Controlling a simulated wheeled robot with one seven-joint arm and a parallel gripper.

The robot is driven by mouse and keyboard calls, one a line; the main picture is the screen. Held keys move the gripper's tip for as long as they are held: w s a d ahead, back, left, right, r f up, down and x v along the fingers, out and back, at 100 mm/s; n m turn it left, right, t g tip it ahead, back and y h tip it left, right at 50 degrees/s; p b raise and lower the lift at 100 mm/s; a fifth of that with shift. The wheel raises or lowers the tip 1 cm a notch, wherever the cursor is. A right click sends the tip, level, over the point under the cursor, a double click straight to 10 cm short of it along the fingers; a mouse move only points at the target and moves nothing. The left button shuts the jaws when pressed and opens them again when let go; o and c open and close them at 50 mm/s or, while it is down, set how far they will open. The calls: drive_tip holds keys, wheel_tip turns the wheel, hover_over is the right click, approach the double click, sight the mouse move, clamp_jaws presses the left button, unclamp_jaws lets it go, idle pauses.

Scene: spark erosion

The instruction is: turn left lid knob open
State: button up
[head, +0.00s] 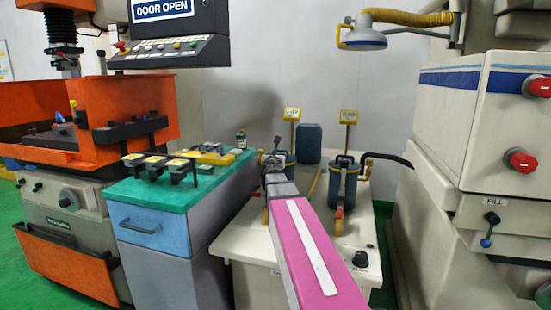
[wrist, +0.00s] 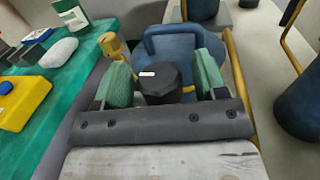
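The left lid knob (wrist: 160,84) is black and many-sided, with a small white mark on top. It sits in front of a blue rounded lid or handle (wrist: 178,47) of the left canister. My gripper (wrist: 163,80) has two green pads, one on each side of the knob. The pads are open, with a small gap visible on each side. In the head view my gripper (head: 272,160) is at the left canister (head: 288,162) and mostly hides it; the knob cannot be made out there.
The right blue canister (head: 343,184) stands close by, with a black hose (head: 390,158). A yellow fitting (wrist: 110,45) is just left of the gripper. A green-topped cabinet (head: 185,183) with tools is at left, a large white machine (head: 480,130) at right.

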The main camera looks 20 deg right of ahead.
drive_tip(key=v, duration=1)
drive_tip(key=shift+s, duration=0.4)
drive_tip(key=shift+a, duration=0.2)
